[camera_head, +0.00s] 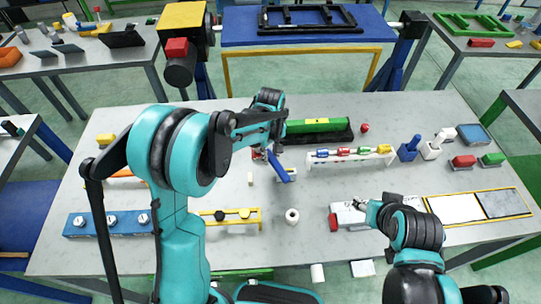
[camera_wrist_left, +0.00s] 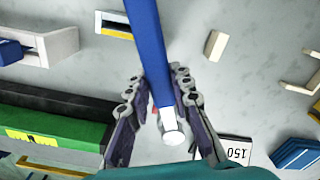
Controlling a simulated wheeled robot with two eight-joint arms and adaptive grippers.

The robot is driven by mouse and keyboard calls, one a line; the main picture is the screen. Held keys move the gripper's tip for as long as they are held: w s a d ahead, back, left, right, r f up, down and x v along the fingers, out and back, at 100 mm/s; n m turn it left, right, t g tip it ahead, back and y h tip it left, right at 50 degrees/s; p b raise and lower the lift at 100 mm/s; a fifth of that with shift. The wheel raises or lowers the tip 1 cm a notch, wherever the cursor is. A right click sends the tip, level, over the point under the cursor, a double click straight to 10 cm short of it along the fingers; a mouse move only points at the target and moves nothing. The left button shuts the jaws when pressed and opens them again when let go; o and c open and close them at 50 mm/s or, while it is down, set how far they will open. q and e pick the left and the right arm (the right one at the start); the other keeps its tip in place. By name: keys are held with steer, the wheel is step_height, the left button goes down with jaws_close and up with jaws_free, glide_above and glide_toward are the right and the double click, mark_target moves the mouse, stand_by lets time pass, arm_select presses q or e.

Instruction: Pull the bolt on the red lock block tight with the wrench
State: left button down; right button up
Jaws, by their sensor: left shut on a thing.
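A tool with a long blue handle and a silver end, which looks like the wrench (camera_head: 284,172), is in my left gripper (camera_head: 272,147) above the middle of the table. In the left wrist view the blue handle (camera_wrist_left: 146,35) runs between the two fingers of the left gripper (camera_wrist_left: 157,80), with the silver end (camera_wrist_left: 172,130) near the palm. A small red patch (camera_head: 258,154) shows beside the left gripper; I cannot tell if it is the red lock block. No bolt can be made out. My right gripper (camera_head: 367,207) is low over a white device; its fingers are too small to read.
A green-topped black block (camera_head: 318,130) lies just behind the left gripper. A white rack (camera_head: 350,160) with several coloured pieces stands to the right. A white ring (camera_head: 292,215) and a yellow stand (camera_head: 232,217) are in front. Bare table lies between them.

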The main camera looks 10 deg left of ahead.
arm_select(q)
steer(key=shift+f+b, duration=0.6)
steer(key=shift+f, duration=0.15)
stand_by(0.8)
stand_by(0.8)
steer(key=shift+s+a+m, duration=0.4)
steer(key=shift+a+m, duration=0.15)
steer(key=shift+m, duration=0.35)
steer(key=shift+a, duration=0.1)
steer(key=shift+s+a+m+b, duration=0.35)
steer(key=shift+a+m, duration=0.15)
steer(key=shift+m, duration=0.4)
steer(key=shift+s+a+m, duration=0.2)
steer(key=shift+a+m, duration=0.5)
steer(key=shift+m, duration=0.2)
